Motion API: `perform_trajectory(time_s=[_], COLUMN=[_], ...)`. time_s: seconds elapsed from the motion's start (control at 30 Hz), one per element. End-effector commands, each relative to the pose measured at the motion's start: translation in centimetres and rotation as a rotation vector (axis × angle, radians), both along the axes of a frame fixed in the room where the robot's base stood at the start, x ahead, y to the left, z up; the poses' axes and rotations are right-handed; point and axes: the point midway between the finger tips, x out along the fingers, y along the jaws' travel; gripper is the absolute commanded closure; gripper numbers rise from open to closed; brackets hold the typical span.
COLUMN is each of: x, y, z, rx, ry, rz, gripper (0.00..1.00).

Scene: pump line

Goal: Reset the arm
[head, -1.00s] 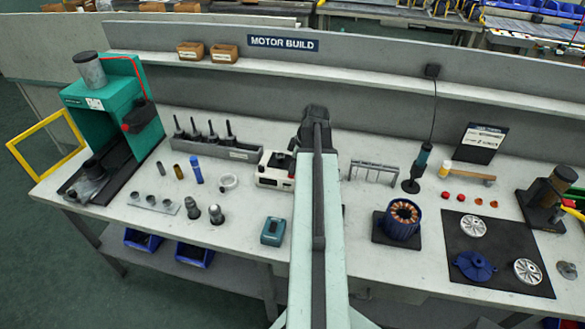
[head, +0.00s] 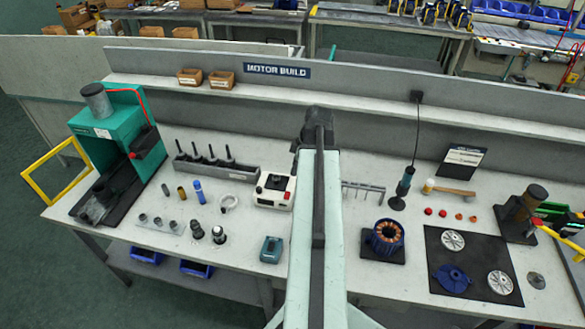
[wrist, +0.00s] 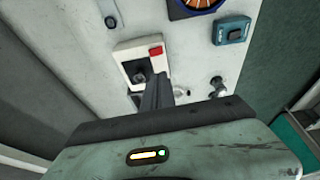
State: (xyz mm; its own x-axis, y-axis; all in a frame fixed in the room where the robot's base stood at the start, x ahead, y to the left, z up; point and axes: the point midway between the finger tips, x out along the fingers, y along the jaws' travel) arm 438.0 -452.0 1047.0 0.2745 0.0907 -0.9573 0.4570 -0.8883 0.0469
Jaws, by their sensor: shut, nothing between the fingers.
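My arm reaches up the middle of the head view, over the bench (head: 230,245), and ends in a dark part. In the wrist view my gripper (wrist: 157,78) shows as dark fingers, shut and empty. The same white box (head: 273,191) is left of my arm in the head view. I cannot tell how high the fingers are above the bench. In the head view the fingers are not clearly seen.
A teal press (head: 115,135) stands at the left, with a yellow frame beside it. A teal device (head: 271,249) and a copper-wound stator (head: 386,238) lie either side of my arm. A black mat (head: 470,285) holds round parts at the right. A shelf runs behind.

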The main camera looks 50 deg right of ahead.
Motion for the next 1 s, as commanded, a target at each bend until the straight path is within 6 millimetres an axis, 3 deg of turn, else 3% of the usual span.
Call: perform_trajectory(time_s=[0.37, 0.47, 0.57, 0.73, 0.9, 1.0], x=[0.2, 2.2, 6.7, 14.0, 16.8, 16.8], y=[0.2, 2.0, 6.8, 20.0, 32.8, 38.5], z=[-0.2, -0.5, -1.3, -3.1, -4.7, -5.4], rx=[0.001, 0.000, 0.001, -0.012, -0.020, -0.025], ry=[0.001, -0.001, 0.000, 0.018, 0.086, 0.132], rz=[0.004, 0.049, 0.160, 0.418, 0.506, 0.475], gripper=[1.00, 1.00, 1.00, 1.00, 1.00, 1.00])
